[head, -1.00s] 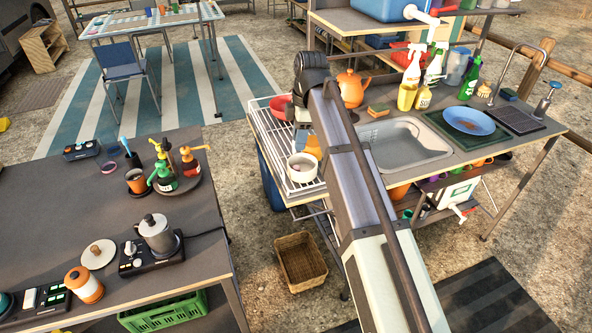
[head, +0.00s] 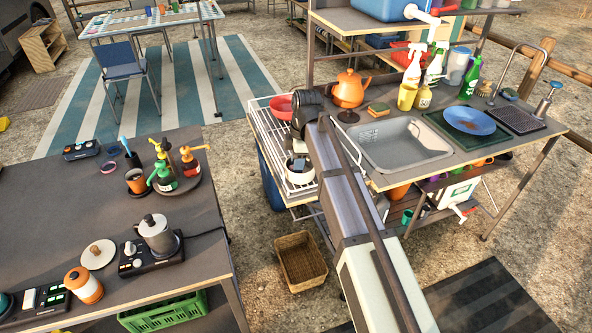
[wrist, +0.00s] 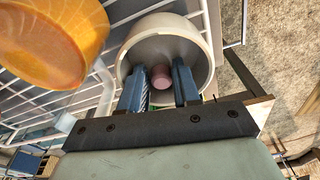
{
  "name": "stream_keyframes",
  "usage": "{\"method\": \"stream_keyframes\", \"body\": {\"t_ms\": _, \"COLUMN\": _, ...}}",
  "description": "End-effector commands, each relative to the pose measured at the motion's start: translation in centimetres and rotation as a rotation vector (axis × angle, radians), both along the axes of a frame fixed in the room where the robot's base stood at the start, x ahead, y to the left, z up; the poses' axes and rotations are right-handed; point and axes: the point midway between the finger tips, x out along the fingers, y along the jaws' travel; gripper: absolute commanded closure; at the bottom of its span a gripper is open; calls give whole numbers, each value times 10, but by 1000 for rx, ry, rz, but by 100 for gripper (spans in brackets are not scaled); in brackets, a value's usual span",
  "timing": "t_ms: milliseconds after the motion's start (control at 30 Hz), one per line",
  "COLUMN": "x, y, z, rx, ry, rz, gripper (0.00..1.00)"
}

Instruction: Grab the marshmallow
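A pink marshmallow (wrist: 161,78) lies inside a white round cup (wrist: 205,60) in the wrist view. The cup also shows in the head view (head: 299,174), standing on the white wire rack, partly covered by my arm. My gripper (wrist: 160,74) is open, with one blue finger on each side of the marshmallow. The fingertips reach into the cup's mouth, and gaps show between them and the marshmallow. I cannot tell exactly how deep they are. In the head view the marshmallow is hidden.
An orange cup (wrist: 50,40) stands close to the left of the white cup in the wrist view. The wire rack (head: 262,125) also holds a red bowl (head: 281,106). The sink (head: 405,148) and an orange teapot (head: 350,88) are to the right.

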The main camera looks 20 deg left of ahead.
Motion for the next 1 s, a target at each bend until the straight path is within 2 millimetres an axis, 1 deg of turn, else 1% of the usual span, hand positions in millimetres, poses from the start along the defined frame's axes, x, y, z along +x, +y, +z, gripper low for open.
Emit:
{"method": "stream_keyframes", "body": {"t_ms": 100, "x": -2, "y": 0, "z": -5, "rx": 0, "ry": 1, "rz": 0, "gripper": 67}}
{"method": "stream_keyframes", "body": {"t_ms": 267, "x": -2, "y": 0, "z": -6, "rx": -1, "ry": 3, "rz": 0, "gripper": 67}}
{"method": "stream_keyframes", "body": {"t_ms": 300, "x": -2, "y": 0, "z": -6, "rx": -1, "ry": 3, "rz": 0, "gripper": 69}}
{"method": "stream_keyframes", "body": {"t_ms": 633, "x": -1, "y": 1, "z": -4, "rx": 1, "ry": 2, "rz": 0, "gripper": 100}}
{"method": "stream_keyframes", "body": {"t_ms": 867, "x": -1, "y": 1, "z": -4, "rx": 2, "ry": 1, "rz": 0, "gripper": 100}}
{"method": "stream_keyframes", "body": {"t_ms": 1000, "x": -1, "y": 1, "z": 2, "rx": 2, "ry": 0, "rz": 0, "gripper": 100}}
